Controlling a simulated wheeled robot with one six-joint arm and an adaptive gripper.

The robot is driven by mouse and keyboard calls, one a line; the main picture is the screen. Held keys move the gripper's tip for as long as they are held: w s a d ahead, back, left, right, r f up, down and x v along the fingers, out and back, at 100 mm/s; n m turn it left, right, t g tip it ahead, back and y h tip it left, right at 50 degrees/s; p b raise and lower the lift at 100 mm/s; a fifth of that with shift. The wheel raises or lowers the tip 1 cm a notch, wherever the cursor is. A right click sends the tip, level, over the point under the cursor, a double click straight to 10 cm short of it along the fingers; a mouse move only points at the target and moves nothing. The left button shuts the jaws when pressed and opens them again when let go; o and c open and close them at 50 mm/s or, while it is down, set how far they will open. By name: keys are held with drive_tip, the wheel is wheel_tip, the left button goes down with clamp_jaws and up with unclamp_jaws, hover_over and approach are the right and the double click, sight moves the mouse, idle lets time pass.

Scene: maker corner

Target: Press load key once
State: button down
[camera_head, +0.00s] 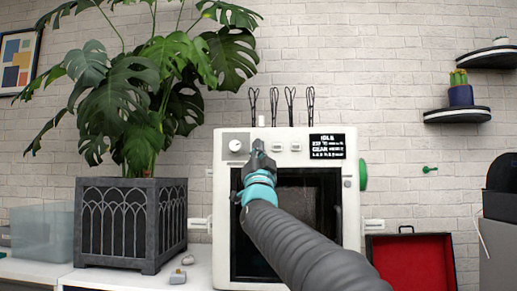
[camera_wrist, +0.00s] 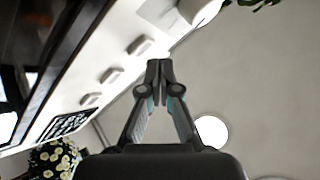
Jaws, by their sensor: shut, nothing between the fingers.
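A white machine (camera_head: 215,185) with a dark front window stands on the counter. Its top panel has a round knob (camera_head: 236,146), a row of small pale keys and a black display (camera_head: 327,146) whose top line reads IDLE. Two keys show in the head view, a middle one (camera_head: 278,148) and a right one (camera_head: 295,147). The wrist view shows three, including the key nearest the knob (camera_wrist: 140,45). My gripper (camera_head: 258,146) is shut and empty in front of the panel, just right of the knob. Its fingertips (camera_wrist: 159,65) appear near that key; contact and key labels cannot be told.
A large plant in a dark planter (camera_head: 130,222) stands left of the machine. A clear bin (camera_head: 40,232) is at far left. A green spool (camera_head: 362,175) sticks out at the machine's right side. An open red-lined case (camera_head: 412,262) lies to the right.

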drive_tip(key=shift+w, duration=0.15)
drive_tip(key=shift+w, duration=0.3)
drive_tip(key=shift+w, duration=0.35)
idle(1.0)
drive_tip(key=shift+s+b, duration=0.5)
drive_tip(key=shift+s, duration=0.3)
drive_tip(key=shift+s+a+b, duration=0.1)
drive_tip(key=shift+s+b, duration=1.5)
drive_tip(key=shift+s, duration=0.9)
